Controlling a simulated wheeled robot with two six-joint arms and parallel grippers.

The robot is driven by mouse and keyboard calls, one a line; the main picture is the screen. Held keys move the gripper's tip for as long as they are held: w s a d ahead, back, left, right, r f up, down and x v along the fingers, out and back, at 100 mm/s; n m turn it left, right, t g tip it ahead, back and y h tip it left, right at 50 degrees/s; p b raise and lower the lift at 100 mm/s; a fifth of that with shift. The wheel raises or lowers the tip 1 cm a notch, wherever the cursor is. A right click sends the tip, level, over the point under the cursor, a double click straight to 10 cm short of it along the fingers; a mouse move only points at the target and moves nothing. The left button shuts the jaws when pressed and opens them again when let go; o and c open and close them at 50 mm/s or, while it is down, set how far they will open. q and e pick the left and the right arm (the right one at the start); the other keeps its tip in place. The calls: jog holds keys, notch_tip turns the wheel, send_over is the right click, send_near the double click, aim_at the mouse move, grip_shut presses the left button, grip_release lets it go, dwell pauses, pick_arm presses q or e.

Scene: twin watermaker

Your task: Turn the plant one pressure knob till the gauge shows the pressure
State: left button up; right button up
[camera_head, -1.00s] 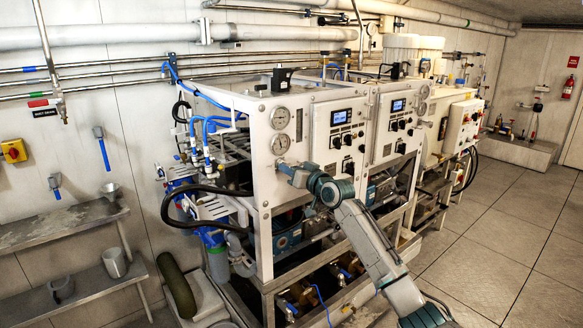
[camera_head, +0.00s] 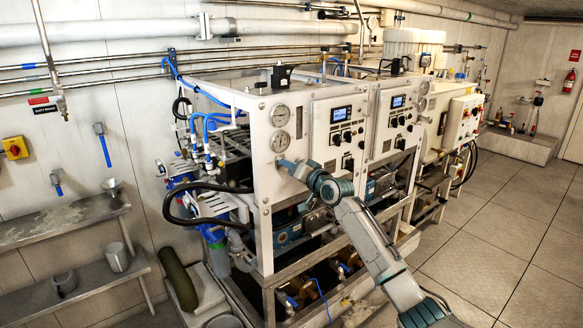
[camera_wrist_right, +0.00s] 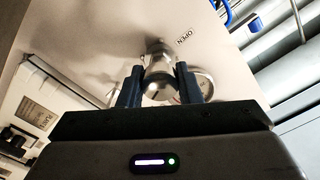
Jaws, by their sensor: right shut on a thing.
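The pressure knob (camera_wrist_right: 158,77) is a round metal knob on the white front panel, between the two dark fingers of my right gripper (camera_wrist_right: 159,86) in the right wrist view. The fingers are shut on it. In the head view my right gripper (camera_head: 286,164) reaches the panel of the nearest plant (camera_head: 264,190), just below two round gauges. The upper gauge (camera_head: 280,115) and lower gauge (camera_head: 280,142) show, but their needles are too small to read. A gauge (camera_wrist_right: 203,82) also shows partly behind a finger in the wrist view. The knob is hidden in the head view.
A control panel with a lit display (camera_head: 342,114) and dark knobs is right of the gauges. A second similar unit (camera_head: 397,125) stands beyond it. Blue and black hoses hang on the left side. A metal shelf (camera_head: 60,225) stands at the left wall. The floor at right is clear.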

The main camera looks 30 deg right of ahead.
jog(key=o, duration=1)
jog(key=shift+s, duration=0.1)
jog(key=shift+s+d+b, duration=0.15)
jog(key=shift+s+b, duration=0.45)
jog(key=shift+s, duration=1.15)
jog(key=shift+s+d+b, duration=0.15)
jog(key=shift+s+b, duration=0.45)
jog(key=shift+s, duration=1.2)
jog(key=shift+s+d+b, duration=0.15)
jog(key=shift+s+b, duration=0.45)
jog(key=shift+s, duration=1.15)
